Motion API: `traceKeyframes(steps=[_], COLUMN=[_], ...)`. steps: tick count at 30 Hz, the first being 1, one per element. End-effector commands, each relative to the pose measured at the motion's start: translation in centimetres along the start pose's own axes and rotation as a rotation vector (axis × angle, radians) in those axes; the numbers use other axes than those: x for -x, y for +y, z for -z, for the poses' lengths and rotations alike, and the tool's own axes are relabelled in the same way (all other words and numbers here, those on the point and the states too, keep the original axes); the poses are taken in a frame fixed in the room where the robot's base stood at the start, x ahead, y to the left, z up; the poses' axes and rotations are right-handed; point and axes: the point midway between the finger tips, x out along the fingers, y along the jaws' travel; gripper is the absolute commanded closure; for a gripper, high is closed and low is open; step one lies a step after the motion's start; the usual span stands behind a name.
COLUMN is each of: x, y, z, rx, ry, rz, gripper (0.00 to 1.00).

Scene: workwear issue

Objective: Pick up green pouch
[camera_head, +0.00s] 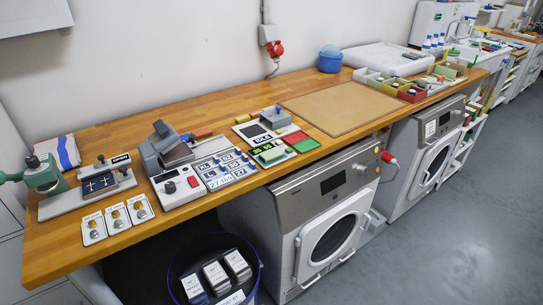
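No thing in view is clearly a green pouch. A small flat green piece (306,145) lies on the wooden worktop, beside a flat red piece (295,136). Just left of it is a green-edged holder (270,154) with dark labelled pieces. Both are too small to tell whether either is a pouch. My gripper is not in view.
The long wooden worktop (115,241) carries a green press (44,174), a grey labelling machine (163,146), label plates (224,169) and a tan board (341,106). Small coloured bins (411,94) stand farther right. Washing machines (328,235) stand below. The back strip is mostly clear.

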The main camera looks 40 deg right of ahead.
Motion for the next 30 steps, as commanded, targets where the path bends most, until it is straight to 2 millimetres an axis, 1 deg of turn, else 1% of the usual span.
traceKeyframes(steps=[2,27,30], x=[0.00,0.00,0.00], y=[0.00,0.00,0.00], z=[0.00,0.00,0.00], rx=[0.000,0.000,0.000], ry=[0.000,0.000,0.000], rz=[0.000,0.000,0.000], gripper=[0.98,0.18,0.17])
